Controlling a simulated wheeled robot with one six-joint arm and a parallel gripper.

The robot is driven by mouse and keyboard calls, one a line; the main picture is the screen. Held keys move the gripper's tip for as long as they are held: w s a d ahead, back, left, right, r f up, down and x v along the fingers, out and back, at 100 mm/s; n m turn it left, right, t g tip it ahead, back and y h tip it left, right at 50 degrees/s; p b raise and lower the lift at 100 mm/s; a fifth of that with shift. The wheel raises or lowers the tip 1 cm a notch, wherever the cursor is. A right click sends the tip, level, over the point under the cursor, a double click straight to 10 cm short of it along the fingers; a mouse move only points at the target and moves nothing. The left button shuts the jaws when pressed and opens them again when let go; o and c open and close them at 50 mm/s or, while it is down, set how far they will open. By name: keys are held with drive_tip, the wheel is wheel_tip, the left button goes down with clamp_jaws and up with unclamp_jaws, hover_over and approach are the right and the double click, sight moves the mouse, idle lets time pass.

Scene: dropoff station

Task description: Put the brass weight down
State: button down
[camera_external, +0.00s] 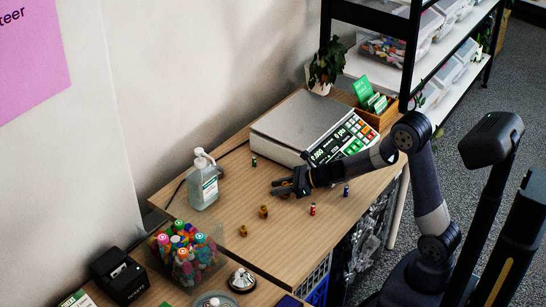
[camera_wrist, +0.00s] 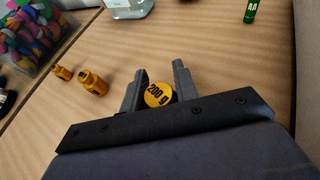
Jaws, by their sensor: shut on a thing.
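A brass weight (camera_wrist: 159,94) marked 200 g sits between the two fingers of my gripper (camera_wrist: 157,88) in the wrist view, and the fingers are shut on it. In the external view my gripper (camera_external: 284,188) is low over the wooden table, and the weight in it is mostly hidden. I cannot tell whether the weight touches the table.
A digital scale (camera_external: 295,122) stands behind my gripper. Small batteries stand nearby: green (camera_external: 254,161), red (camera_external: 312,210) and blue (camera_external: 346,190). Bare tabletop lies between bottle and weights.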

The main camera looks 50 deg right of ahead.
drive_tip(key=c, duration=1.1)
unclamp_jaws()
drive_tip(key=shift+f, duration=0.15)
drive_tip(key=shift+r, duration=0.25)
drive_tip(key=p+v, duration=0.2)
drive_tip(key=v, duration=1)
drive_tip(key=shift+s+f, duration=0.1)
drive_tip(key=shift+f, duration=0.05)
